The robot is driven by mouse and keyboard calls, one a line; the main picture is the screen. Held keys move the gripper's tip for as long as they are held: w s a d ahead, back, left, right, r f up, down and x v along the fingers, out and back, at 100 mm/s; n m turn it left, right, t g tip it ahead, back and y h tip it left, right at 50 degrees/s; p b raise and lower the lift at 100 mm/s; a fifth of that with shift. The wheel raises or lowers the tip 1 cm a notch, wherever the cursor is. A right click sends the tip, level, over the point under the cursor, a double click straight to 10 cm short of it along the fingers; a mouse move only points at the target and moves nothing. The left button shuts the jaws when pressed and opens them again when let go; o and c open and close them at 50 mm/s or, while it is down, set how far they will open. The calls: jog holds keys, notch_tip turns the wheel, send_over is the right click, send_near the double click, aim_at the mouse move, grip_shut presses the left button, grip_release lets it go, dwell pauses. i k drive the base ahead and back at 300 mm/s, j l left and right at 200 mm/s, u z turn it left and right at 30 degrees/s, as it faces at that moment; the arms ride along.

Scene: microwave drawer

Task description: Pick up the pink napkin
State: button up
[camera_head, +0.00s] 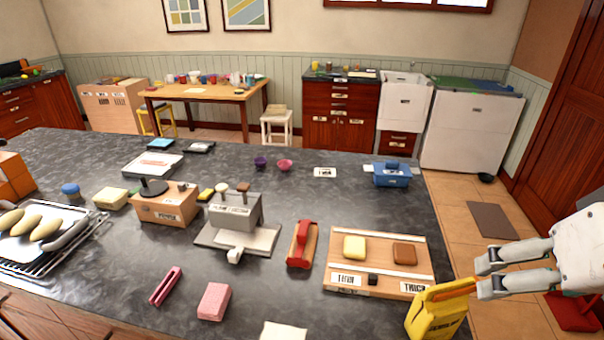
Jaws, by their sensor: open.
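A pink rectangular piece (214,301), which looks like a folded napkin, lies on the dark countertop (120,260) near its front edge. My gripper (482,276) is at the right of the view, with its two fingers pointing left. It is open, with a gap between the fingertips. It is far to the right of the pink piece and apart from it. Nothing covers the pink piece.
A yellow bag-like item (436,312) stands just below my fingertips. A wooden board (385,288) with two blocks, a red-handled tool (301,245) and a grey device (236,215) lie between. A pink-red clip (165,286) lies left.

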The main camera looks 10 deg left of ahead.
aim_at(213, 306)
jog(key=k+j+u, duration=0.1)
jog(key=j+u, duration=0.2)
jog(key=j, duration=0.35)
jog(key=j+u, duration=0.3)
jog(key=j, duration=0.35)
